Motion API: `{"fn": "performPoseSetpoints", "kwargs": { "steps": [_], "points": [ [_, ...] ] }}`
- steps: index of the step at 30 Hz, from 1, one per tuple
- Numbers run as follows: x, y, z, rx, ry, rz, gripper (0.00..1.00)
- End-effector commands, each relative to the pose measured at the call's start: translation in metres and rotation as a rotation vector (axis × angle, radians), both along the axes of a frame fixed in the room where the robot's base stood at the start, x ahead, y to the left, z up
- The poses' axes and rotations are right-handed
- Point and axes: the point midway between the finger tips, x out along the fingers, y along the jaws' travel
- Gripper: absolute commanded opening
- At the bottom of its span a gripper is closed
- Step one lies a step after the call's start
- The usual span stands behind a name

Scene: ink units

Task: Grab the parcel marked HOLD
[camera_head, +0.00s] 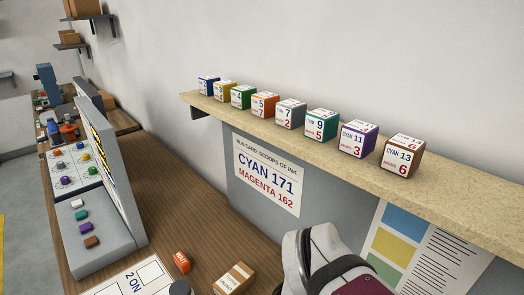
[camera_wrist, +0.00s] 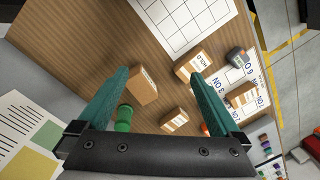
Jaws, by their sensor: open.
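In the wrist view a brown cardboard parcel (camera_wrist: 190,64) with a white label reading HOLD lies on the wooden table, just beyond my right fingertip. My gripper (camera_wrist: 157,76) has two teal fingers spread apart with nothing held between them. A plain-sided brown box (camera_wrist: 142,86) shows between the fingers, nearer the left one. Another labelled brown box (camera_wrist: 175,121) lies below it, and a third (camera_wrist: 241,96) is right of the right finger. In the head view a labelled brown box (camera_head: 234,278) sits at the bottom; its text is too small to read.
A green cylinder (camera_wrist: 124,117) stands by the left finger, and a dark can (camera_wrist: 237,56) right of the HOLD parcel. A white grid sheet (camera_wrist: 185,22) lies behind. In the head view a shelf (camera_head: 460,190) bears several numbered cubes; a red WAIT piece (camera_head: 181,262) is below.

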Motion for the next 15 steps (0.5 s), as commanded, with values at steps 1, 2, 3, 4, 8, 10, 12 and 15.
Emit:
{"fn": "performPoseSetpoints", "kwargs": {
  "steps": [1, 2, 3, 4, 8, 10, 12, 15],
  "points": [
    [-0.021, -0.022, -0.007, 0.017, 0.010, -0.173, 1.00],
    [-0.033, -0.031, -0.012, 0.029, 0.018, -0.270, 1.00],
    [-0.047, -0.039, -0.019, 0.039, 0.027, -0.376, 1.00],
    [-0.054, -0.042, -0.023, 0.047, 0.033, -0.435, 1.00],
    [-0.067, -0.047, -0.031, 0.057, 0.045, -0.531, 1.00],
    [-0.066, -0.046, -0.030, 0.056, 0.045, -0.528, 1.00],
    [-0.066, -0.046, -0.030, 0.056, 0.044, -0.526, 1.00],
    [-0.066, -0.046, -0.030, 0.056, 0.044, -0.525, 1.00]
  ]
}}
